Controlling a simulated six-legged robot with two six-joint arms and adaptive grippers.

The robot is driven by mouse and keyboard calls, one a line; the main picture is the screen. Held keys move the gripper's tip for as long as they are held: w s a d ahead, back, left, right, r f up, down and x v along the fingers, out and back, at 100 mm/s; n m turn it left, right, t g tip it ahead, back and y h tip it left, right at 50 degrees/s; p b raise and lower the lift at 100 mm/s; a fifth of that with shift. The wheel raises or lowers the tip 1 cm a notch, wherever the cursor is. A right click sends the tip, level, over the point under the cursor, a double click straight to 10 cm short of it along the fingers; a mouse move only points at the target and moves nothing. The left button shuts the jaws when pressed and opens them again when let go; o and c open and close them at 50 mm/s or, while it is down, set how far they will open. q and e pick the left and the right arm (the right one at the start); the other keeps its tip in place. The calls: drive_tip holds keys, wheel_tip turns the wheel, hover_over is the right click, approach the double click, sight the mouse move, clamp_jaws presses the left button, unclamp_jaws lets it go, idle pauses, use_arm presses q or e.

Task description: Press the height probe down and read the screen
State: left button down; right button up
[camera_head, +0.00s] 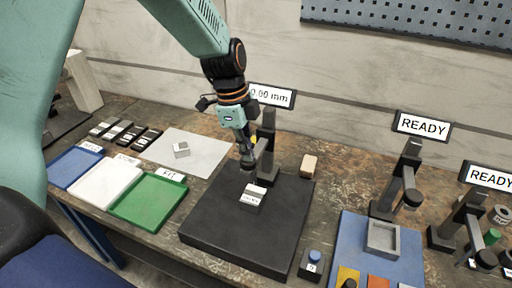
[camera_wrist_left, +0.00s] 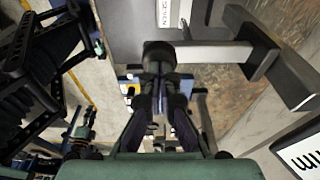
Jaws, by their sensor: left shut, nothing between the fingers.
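The height probe stand (camera_head: 267,145) rises from a black base plate (camera_head: 215,228) in the head view. Its screen (camera_head: 285,97) is partly covered by my left arm; the visible part reads like 0.00 mm. A small labelled metal block (camera_head: 252,196) lies on the plate below the probe head. My left gripper (camera_head: 245,157) is shut and empty, pointing down right over the probe head. In the left wrist view, its closed fingers (camera_wrist_left: 158,78) are at the dark round probe head (camera_wrist_left: 158,54); whether they touch is unclear. My right gripper is out of view.
Blue, white and green trays (camera_head: 148,204) lie at left, near a pale sheet (camera_head: 205,146) with a small block. To the right stand other instruments with READY screens (camera_head: 422,126) and a blue mat (camera_head: 352,228). A wooden block (camera_head: 309,165) lies behind the plate.

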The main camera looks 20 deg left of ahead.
sight(246, 163)
use_arm(q)
drive_tip(key=shift+s+f+b, duration=0.1)
drive_tip(key=shift+f+b, duration=1.05)
drive_tip(key=shift+f, duration=1)
drive_tip(key=shift+s, duration=0.1)
drive_tip(key=shift+r, duration=0.1)
drive_tip(key=shift+r+p, duration=0.75)
drive_tip(key=shift+p, duration=0.05)
drive_tip(key=shift+r+p, duration=0.7)
drive_tip(key=shift+r, duration=0.25)
drive_tip(key=shift+r+p, duration=1.85)
drive_tip(key=shift+r, duration=0.35)
